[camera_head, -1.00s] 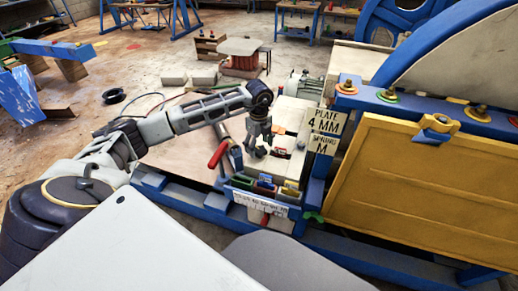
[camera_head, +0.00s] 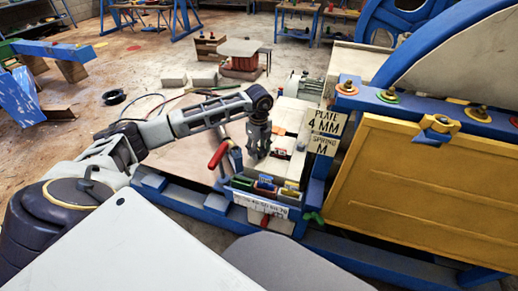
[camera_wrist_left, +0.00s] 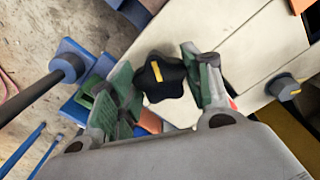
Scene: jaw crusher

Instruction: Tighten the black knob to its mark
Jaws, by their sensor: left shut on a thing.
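The black knob (camera_wrist_left: 163,82) is a lobed star knob with a yellow mark on its top, seen in the left wrist view. It sits between the green-padded fingers of my left gripper (camera_head: 258,155), which is shut on it. In the head view the gripper points down onto the pale top of the machine, and its fingers hide the knob. I cannot make out the mark the knob is set against. My right gripper is not in view.
A red-handled lever (camera_head: 217,155) stands close left of the gripper. Colored holders (camera_head: 264,187) line the machine's front. Plate and spring signs (camera_head: 325,122) and a yellow panel (camera_head: 415,180) are to the right. Another dark knob (camera_wrist_left: 284,87) shows in the wrist view.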

